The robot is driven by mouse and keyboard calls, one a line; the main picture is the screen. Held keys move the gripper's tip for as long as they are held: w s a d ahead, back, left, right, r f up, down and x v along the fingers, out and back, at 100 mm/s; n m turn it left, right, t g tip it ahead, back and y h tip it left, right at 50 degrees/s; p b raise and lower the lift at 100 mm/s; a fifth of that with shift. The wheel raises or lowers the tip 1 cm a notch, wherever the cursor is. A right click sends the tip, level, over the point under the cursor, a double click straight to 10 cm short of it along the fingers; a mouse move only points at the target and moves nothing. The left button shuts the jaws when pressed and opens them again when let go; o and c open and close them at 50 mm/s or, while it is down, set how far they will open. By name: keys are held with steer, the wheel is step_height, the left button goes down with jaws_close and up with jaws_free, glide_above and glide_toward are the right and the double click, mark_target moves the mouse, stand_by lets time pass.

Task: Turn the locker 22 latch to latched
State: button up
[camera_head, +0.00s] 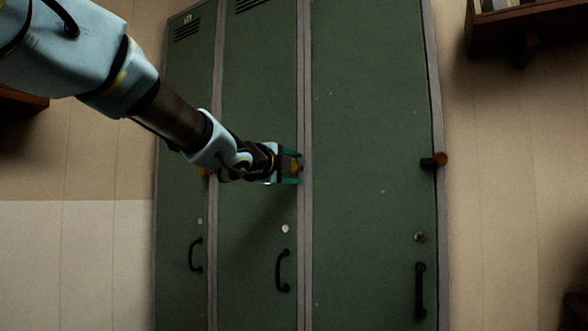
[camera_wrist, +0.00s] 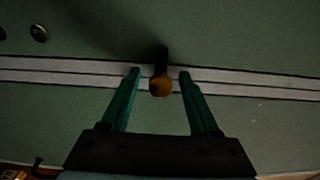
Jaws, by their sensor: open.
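The latch at the right edge of the middle locker door has a round orange hub (camera_head: 296,167). In the wrist view the hub (camera_wrist: 160,87) sits on the pale frame strip, and a short black lever (camera_wrist: 161,57) runs from it over the green door. By the head view's directions, that lever points left. My gripper (camera_head: 297,168) is open, with one teal finger above the hub and one below it. In the wrist view my gripper (camera_wrist: 159,73) has its fingers on either side of the latch, with gaps. The middle door (camera_head: 258,90) shows no readable number.
The right locker has a similar latch (camera_head: 435,160), its black lever pointing left. The left locker's latch (camera_head: 205,172) is partly hidden by my arm. Black door handles (camera_head: 283,270) and round locks (camera_head: 285,229) sit lower. A wooden shelf (camera_head: 520,25) is at upper right.

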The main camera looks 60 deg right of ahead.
steer(key=a+b, duration=0.1)
steer(key=a, duration=0.9)
steer(key=shift+a, duration=0.4)
steer(key=shift+f, duration=0.1)
